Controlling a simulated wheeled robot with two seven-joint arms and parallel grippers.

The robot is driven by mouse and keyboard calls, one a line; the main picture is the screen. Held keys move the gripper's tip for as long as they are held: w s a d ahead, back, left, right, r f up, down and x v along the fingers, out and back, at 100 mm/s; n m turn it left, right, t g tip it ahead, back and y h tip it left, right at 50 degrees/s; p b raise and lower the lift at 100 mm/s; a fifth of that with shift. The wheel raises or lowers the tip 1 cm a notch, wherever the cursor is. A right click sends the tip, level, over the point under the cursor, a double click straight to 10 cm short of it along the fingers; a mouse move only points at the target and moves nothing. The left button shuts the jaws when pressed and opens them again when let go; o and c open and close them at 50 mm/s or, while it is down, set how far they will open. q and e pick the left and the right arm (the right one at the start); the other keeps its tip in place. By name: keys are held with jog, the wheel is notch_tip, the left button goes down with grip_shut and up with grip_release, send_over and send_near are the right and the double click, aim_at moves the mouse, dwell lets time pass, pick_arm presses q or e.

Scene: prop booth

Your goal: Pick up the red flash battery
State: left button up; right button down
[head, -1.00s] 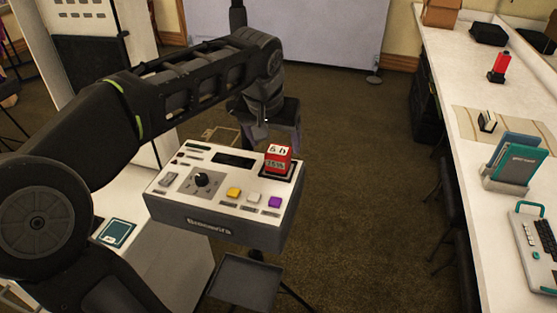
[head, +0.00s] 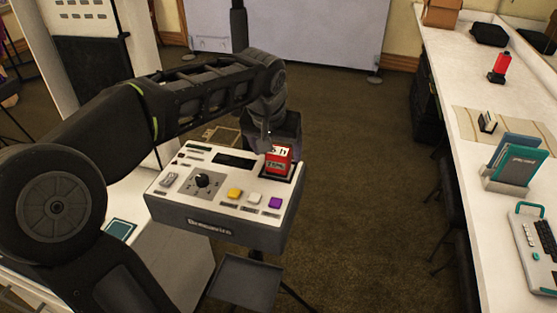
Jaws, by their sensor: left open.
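The red flash battery (head: 278,163) is a small red block with a white marked top. It stands upright in a dark slot at the back right of a grey and white console (head: 210,222). My left gripper (head: 270,142) is open above and just behind the battery, pointing down. It overlaps the back of the battery's top in the picture, and I cannot tell whether they touch. The fingertips are small and dark. My right gripper is not in view.
The console has a black knob (head: 202,180) and yellow, white and purple buttons. A small grey shelf (head: 246,278) is in front of it. A long white counter (head: 465,90) at right holds a red and black object (head: 498,67) and teal books (head: 517,163). Open carpet lies between.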

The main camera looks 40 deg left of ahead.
aim_at(278, 153)
pick_arm(q)
jog(key=x, duration=0.4)
jog(key=shift+w+f+p, duration=0.1)
jog(key=shift+f+p, duration=0.1)
jog(key=shift+p, duration=0.1)
jog(key=shift+r, duration=0.1)
grip_shut()
dwell(0.8)
